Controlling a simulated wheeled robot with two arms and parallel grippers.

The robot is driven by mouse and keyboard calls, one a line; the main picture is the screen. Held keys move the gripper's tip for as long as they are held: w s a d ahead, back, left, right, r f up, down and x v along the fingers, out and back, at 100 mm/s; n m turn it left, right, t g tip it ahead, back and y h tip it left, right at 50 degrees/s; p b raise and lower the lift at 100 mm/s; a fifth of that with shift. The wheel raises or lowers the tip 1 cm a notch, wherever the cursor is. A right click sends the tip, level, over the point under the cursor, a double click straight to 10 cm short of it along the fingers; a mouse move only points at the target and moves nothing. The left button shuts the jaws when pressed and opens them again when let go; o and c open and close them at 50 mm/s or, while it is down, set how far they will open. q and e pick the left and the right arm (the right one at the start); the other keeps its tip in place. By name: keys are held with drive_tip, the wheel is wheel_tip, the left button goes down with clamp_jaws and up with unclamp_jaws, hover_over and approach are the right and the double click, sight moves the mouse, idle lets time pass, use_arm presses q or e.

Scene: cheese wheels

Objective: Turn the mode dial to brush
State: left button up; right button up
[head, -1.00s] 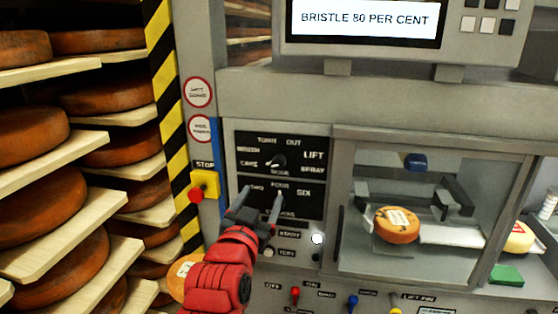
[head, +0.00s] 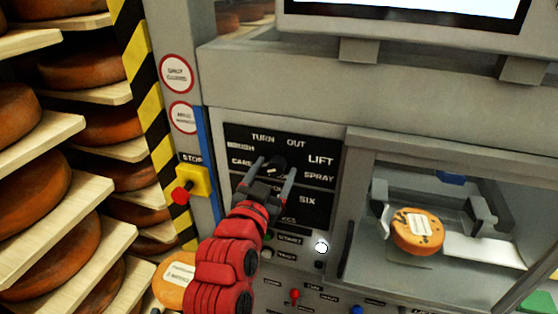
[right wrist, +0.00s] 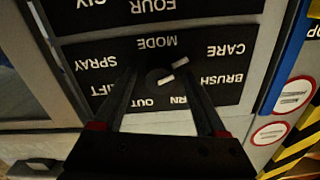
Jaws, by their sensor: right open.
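The mode dial (head: 277,163) is a small black knob on a black label panel with TURN, OUT, LIFT, SPRAY, CARE and BRUSH around it. My right gripper (head: 272,174) is open at the dial, with one finger on each side of it. In the right wrist view the dial (right wrist: 157,84) lies between the fingers of my gripper (right wrist: 160,77); I cannot tell whether they touch it. Its white marks slant to the upper right there, on the CARE and BRUSH side; the exact label is unclear. The BRUSH label (right wrist: 222,80) reads upside down. My left gripper is out of view.
Below is a second label panel (head: 308,200) with FOUR and SIX, partly hidden by my arm. A red stop button (head: 181,194) on a yellow box is left. A chamber with a cheese wheel (head: 417,231) is right. Shelves of cheese stand far left.

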drive_tip(key=shift+s+r, duration=0.1)
drive_tip(key=shift+s, duration=0.05)
clamp_jaws()
drive_tip(key=m+b, duration=0.1)
drive_tip(key=b, duration=0.4)
drive_tip(key=f+m+b, duration=0.1)
drive_tip(key=b, duration=0.5)
drive_tip(key=shift+f+m+b, duration=0.25)
drive_tip(key=shift+m+b, duration=0.05)
drive_tip(key=m+b, duration=0.2)
drive_tip(key=b, duration=0.3)
drive_tip(key=m+b, duration=0.2)
drive_tip(key=b, duration=0.4)
drive_tip(key=shift+r+m, duration=0.35)
drive_tip(key=shift+m, duration=0.05)
drive_tip(key=shift+r+m+b, duration=0.25)
drive_tip(key=shift+m+b, duration=0.55)
drive_tip(key=shift+b, duration=0.2)
unclamp_jaws()
drive_tip(key=shift+r, duration=0.1)
